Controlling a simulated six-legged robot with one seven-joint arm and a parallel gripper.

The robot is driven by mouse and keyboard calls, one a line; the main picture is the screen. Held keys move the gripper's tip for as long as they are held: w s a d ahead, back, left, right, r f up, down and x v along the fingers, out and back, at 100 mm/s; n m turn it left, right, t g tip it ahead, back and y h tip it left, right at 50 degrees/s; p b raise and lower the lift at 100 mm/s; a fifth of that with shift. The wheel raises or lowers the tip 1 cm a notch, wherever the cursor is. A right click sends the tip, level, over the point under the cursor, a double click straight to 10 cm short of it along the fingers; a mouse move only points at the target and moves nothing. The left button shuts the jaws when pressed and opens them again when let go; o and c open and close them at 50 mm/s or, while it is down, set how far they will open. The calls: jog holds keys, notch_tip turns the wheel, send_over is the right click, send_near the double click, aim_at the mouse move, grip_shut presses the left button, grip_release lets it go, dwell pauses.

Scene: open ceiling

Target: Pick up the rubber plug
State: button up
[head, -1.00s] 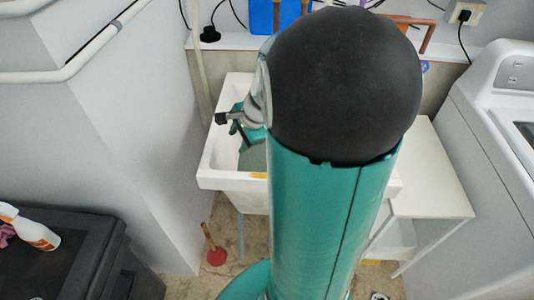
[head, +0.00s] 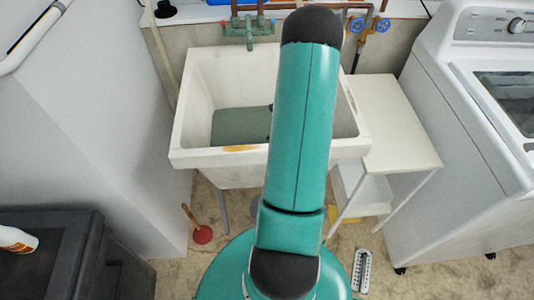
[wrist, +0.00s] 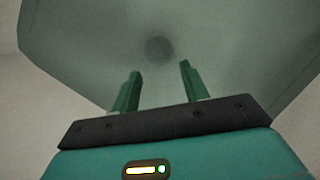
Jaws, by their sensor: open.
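In the wrist view, a dark round spot (wrist: 158,50) shows on the grey-green floor of the sink, just beyond my fingertips. It is dim and blurred; it may be the rubber plug, but I cannot tell it from a drain opening. My gripper (wrist: 158,70) is open, its two green fingers apart with nothing between them, on either side of the spot's line. In the head view my arm covers the right part of the white sink (head: 190,95), hiding the gripper and any plug there.
A green tap (head: 249,32) and pipes are behind the sink. A white side table (head: 405,150) and a washing machine (head: 490,110) stand to the right. A red plunger (head: 202,234) is on the floor at left. A dark cabinet (head: 50,260) stands at the lower left.

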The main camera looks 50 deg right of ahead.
jog(key=x, duration=0.8)
jog(key=shift+w+a, duration=0.1)
jog(key=shift+a, duration=0.15)
grip_shut()
